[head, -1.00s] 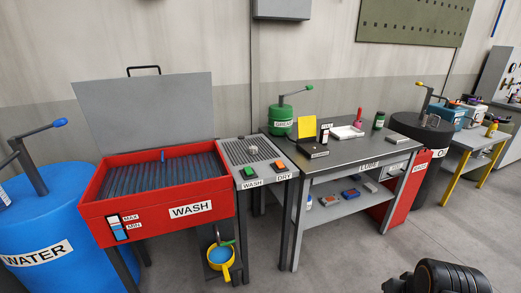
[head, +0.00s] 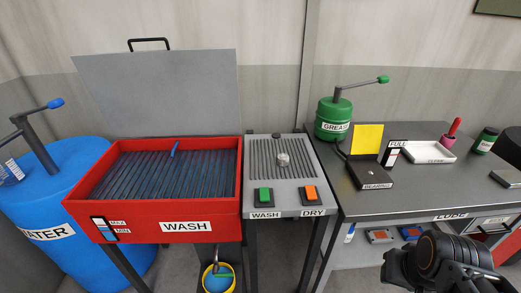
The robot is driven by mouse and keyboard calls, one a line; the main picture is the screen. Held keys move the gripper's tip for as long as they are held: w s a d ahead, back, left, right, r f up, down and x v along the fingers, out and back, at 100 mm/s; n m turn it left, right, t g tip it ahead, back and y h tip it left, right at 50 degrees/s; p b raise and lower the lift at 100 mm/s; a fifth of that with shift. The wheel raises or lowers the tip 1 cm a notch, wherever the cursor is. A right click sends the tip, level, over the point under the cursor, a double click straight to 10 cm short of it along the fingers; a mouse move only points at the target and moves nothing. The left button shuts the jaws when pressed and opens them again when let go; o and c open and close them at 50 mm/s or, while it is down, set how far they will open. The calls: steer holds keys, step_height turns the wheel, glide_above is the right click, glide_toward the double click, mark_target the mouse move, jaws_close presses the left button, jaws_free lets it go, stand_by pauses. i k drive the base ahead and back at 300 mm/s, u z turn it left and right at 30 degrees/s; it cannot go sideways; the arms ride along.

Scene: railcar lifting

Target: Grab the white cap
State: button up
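A small, round, whitish-grey piece (head: 283,159) sits on the slatted drying grille (head: 262,176) of the grey unit beside the red wash basin. It is the only cap-like white thing I can make out, and its details are too small to be sure. The black end of my arm with my gripper (head: 396,268) shows at the lower right, in front of the lube table and well apart from the piece. The fingers are not clear enough to tell open from shut.
Green WASH (head: 264,196) and orange DRY (head: 310,194) buttons are in front of the grille. The red wash basin (head: 185,227) with raised lid is left. The lube table (head: 430,200) at right holds a bearing box (head: 371,173), a white tray (head: 428,151) and a green grease pot (head: 333,118).

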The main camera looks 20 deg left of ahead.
mark_target(282, 158)
steer(key=u, duration=1)
steer(key=i, duration=1)
steer(key=u, duration=1.15)
